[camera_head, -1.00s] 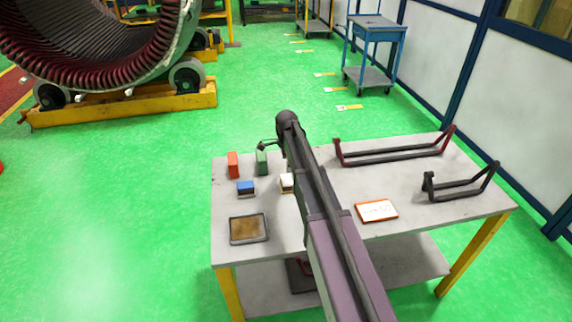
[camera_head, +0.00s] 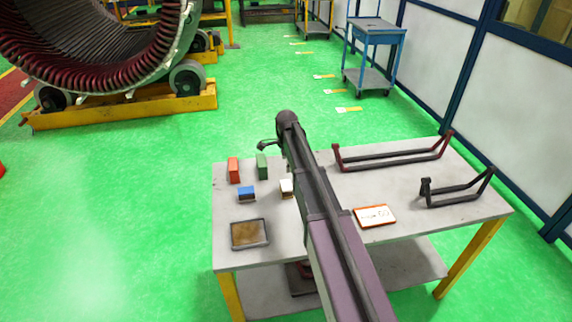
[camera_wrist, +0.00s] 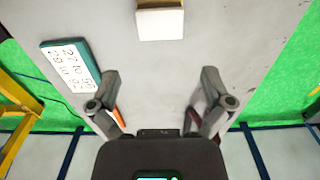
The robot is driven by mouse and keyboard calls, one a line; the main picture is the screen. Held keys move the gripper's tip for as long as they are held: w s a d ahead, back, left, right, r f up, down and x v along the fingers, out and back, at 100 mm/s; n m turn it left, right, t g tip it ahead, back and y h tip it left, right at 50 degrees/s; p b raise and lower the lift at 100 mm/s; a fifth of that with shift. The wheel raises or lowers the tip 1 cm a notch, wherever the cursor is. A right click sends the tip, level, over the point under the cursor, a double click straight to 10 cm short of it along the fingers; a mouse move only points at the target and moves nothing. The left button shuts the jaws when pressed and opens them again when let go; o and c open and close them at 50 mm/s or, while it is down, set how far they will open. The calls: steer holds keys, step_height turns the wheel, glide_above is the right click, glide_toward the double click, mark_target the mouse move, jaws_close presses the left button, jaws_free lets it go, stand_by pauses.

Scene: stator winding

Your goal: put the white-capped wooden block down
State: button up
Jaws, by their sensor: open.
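The white-capped wooden block (camera_head: 286,187) stands on the grey table just left of my arm, which partly hides it. In the wrist view the block (camera_wrist: 160,24) shows its white face at the top middle, beyond and apart from the fingertips. My gripper (camera_wrist: 157,78) is open, with nothing between its two spread fingers.
Red (camera_head: 234,170), green (camera_head: 262,166) and blue-topped (camera_head: 246,193) blocks stand nearby. A brown-bottomed tray (camera_head: 249,246) is at the front left. A white card with orange edges (camera_head: 375,215) and two dark frames (camera_head: 395,157) (camera_head: 458,188) lie right. Bare tabletop (camera_head: 335,190) separates them.

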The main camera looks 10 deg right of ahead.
steer(key=s+n, duration=1.8)
steer(key=s, duration=1.1)
steer(key=w+r+t+p, duration=0.1)
steer(key=w+r+p, duration=0.1)
steer(key=w, duration=2.5)
steer(key=shift+a+r, duration=0.15)
